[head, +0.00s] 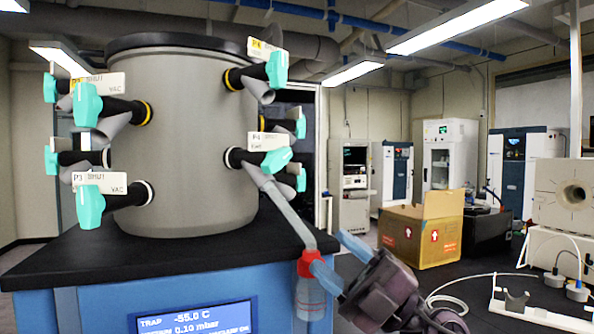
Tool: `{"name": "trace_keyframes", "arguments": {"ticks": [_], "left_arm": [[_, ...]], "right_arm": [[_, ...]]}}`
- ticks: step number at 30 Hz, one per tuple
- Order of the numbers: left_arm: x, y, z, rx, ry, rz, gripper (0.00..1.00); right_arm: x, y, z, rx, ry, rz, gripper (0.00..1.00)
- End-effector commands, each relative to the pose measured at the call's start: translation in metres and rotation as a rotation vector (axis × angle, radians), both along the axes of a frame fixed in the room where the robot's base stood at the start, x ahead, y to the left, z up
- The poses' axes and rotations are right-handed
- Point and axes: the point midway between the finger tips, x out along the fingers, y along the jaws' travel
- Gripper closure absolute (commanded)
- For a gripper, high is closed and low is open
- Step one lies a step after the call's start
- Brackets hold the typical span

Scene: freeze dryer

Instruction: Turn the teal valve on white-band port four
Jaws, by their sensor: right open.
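The grey drum of the freeze dryer (190,140) carries several ports with teal valve handles. The port labelled P4 has a white band (228,157) and a teal valve (277,161) on the drum's right side, below a yellow-band port with its own teal valve (277,69). A grey tube (285,207) slopes from the P4 port down to a flask with a red cap (311,262). My right gripper (328,251) is open, below and to the right of the P4 valve and apart from it. Its lower finger overlaps the flask in the picture; contact cannot be told. My left gripper is not in view.
Another white-band port, P3, has a teal valve (89,204) at the lower left. A display panel (197,318) is on the blue base below. A cardboard box (421,232) and a white stand (540,318) are on the dark bench at right.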

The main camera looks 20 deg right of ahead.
Motion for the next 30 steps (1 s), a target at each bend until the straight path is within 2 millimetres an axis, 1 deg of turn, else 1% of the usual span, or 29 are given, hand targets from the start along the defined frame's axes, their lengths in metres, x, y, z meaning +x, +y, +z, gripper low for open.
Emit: {"name": "trace_keyframes", "arguments": {"ticks": [1, 3, 6, 9, 11, 13, 18, 22, 26, 30], "left_arm": [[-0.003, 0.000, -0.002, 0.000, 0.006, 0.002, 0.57], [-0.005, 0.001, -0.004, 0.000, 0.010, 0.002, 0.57], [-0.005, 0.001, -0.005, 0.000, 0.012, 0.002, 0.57], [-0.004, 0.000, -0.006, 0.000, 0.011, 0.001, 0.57], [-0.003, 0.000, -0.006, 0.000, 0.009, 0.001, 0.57], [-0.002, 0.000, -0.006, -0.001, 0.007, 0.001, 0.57], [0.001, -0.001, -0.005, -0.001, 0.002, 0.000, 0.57], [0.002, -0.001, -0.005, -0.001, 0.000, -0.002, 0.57], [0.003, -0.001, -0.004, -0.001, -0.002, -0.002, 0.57], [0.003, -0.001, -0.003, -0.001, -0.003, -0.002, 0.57]], "right_arm": [[-0.002, 0.009, 0.012, -0.092, -0.042, 0.012, 0.53], [-0.003, 0.020, 0.024, -0.231, -0.077, 0.015, 0.53], [-0.001, 0.030, 0.040, -0.425, -0.105, -0.018, 0.53], [0.006, 0.030, 0.056, -0.598, -0.102, -0.100, 0.53], [0.010, 0.026, 0.067, -0.685, -0.088, -0.168, 0.53], [0.016, 0.018, 0.082, -0.765, -0.060, -0.259, 0.53], [0.022, -0.007, 0.114, -0.853, 0.014, -0.464, 0.53], [0.023, -0.019, 0.127, -0.866, 0.052, -0.551, 0.53], [0.026, -0.021, 0.131, -0.867, 0.067, -0.574, 0.53], [0.039, -0.013, 0.131, -0.866, 0.067, -0.573, 0.53]]}}
